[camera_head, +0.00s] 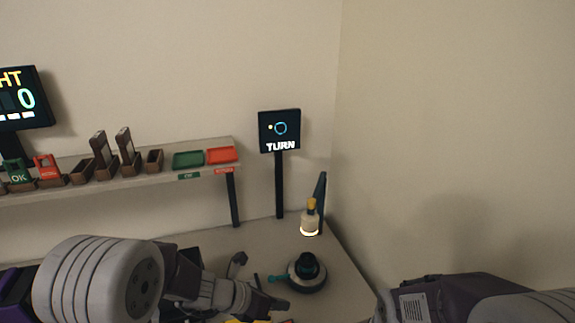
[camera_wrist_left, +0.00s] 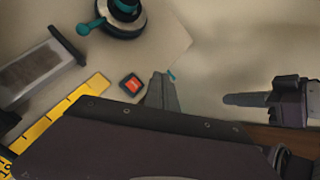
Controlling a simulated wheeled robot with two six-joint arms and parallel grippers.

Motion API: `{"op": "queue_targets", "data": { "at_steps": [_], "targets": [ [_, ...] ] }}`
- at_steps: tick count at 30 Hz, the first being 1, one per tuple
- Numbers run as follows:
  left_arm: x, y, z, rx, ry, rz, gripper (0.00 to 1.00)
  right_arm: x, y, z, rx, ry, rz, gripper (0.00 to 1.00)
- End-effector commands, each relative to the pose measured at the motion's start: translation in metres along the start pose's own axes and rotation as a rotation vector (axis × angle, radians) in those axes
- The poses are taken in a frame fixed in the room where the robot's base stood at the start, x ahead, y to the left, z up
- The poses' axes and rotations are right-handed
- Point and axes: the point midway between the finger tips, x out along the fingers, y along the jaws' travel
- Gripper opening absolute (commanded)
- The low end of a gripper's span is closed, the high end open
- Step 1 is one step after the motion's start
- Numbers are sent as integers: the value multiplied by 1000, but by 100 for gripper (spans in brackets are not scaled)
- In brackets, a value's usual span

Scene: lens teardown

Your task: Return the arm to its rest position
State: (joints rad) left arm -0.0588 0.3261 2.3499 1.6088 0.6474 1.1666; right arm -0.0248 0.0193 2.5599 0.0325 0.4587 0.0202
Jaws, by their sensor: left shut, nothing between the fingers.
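My left gripper (camera_head: 276,304) reaches in from the left, low over the table, with its fingers shut and empty. In the left wrist view its closed fingers (camera_wrist_left: 163,92) point up the picture, right of a small dark block with a red face (camera_wrist_left: 132,86). In the head view it is in front of and left of a round black and teal device (camera_head: 307,268), apart from it. Part of my right arm (camera_head: 430,300) shows at the lower right; its gripper is outside the head view. In the left wrist view, what looks like my right gripper (camera_wrist_left: 245,100) comes in from the right; its jaw opening cannot be made out.
A lit bottle with a yellow top (camera_head: 310,217) and a TURN sign (camera_head: 280,132) stand at the back. A shelf (camera_head: 130,178) holds a green tray (camera_head: 188,159) and a red tray (camera_head: 221,155). A yellow ruler (camera_wrist_left: 62,114) lies beside a grey box (camera_wrist_left: 35,70).

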Motion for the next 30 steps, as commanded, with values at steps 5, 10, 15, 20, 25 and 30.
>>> {"op": "queue_targets", "data": {
  "at_steps": [5,10,15,20,25,30],
  "targets": [
    [-46,-13,-64,753,257,-49,0,-1,0,0,0,0,0,0],
    [-93,13,-128,1623,568,-227,0,-2,0,0,0,0,0,0],
    [-119,42,-157,2260,752,-524,0,-2,0,0,0,0,0,0],
    [-120,47,-156,2424,756,-604,0,-2,0,0,0,0,0,0],
    [-120,47,-156,2426,755,-606,0,-2,0,0,0,0,0,0],
    [-120,47,-156,2424,754,-605,0,-2,0,0,0,0,0,0]
  ]
}}
